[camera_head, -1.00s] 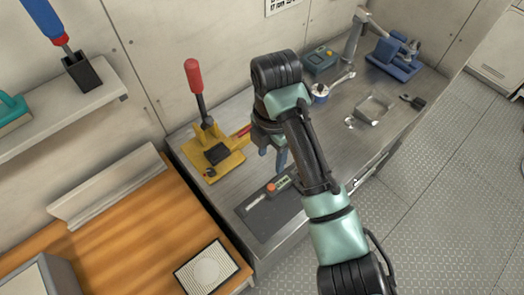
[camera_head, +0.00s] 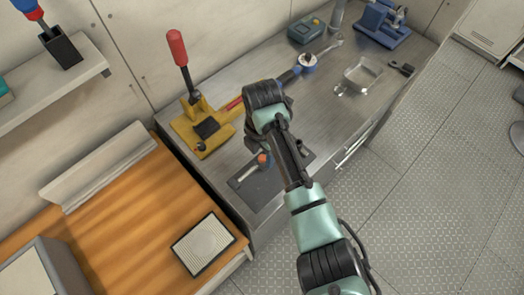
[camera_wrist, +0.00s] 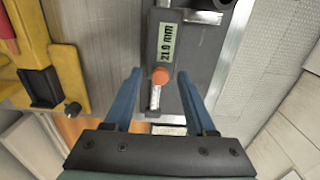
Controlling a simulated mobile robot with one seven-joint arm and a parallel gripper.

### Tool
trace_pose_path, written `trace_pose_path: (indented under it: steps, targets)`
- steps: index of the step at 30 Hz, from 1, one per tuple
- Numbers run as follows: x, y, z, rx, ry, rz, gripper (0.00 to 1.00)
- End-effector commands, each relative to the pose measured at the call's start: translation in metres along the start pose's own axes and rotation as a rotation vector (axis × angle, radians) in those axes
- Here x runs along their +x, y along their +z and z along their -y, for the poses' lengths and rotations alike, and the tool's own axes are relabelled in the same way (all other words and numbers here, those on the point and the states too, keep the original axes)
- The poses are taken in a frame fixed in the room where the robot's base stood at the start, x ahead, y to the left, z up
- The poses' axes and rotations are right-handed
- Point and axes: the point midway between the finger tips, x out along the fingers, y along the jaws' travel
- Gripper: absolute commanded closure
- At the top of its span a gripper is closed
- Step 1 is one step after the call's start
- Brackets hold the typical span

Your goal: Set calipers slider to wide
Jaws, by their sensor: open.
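The calipers lie on a dark plate (camera_head: 242,180) on the metal bench, partly hidden by my arm in the head view. In the wrist view their display (camera_wrist: 167,42) seems to read 21.0 mm. An orange knob (camera_wrist: 160,77) sits just below the display, and a pale scale strip (camera_wrist: 155,98) runs on below the knob. The knob also shows in the head view (camera_head: 264,160). My gripper (camera_wrist: 160,72) is open, with one blue finger on each side of the knob in the picture. I cannot tell whether either finger touches it.
A yellow press (camera_head: 197,128) with a red-topped lever stands left of the calipers. A blue-ringed part (camera_head: 307,62), a shallow metal tray (camera_head: 362,74) and a blue vise (camera_head: 381,24) are farther back. A wooden worktop (camera_head: 130,220) adjoins at left.

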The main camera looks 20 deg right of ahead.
Motion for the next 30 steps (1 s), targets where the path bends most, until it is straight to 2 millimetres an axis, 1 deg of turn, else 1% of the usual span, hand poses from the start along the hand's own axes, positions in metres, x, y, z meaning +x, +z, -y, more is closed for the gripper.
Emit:
trace_pose_path:
  steps: [6,7,16,30]
  targets:
    - [0.0007,-0.0002,0.0000,-0.001,0.000,0.000,0.44]
    - [0.0007,-0.0002,0.0000,0.000,0.000,0.000,0.46]
    - [0.0003,-0.0002,0.0000,0.000,0.000,0.000,1.00]
    - [-0.0001,0.0000,0.0001,0.000,0.000,0.000,1.00]
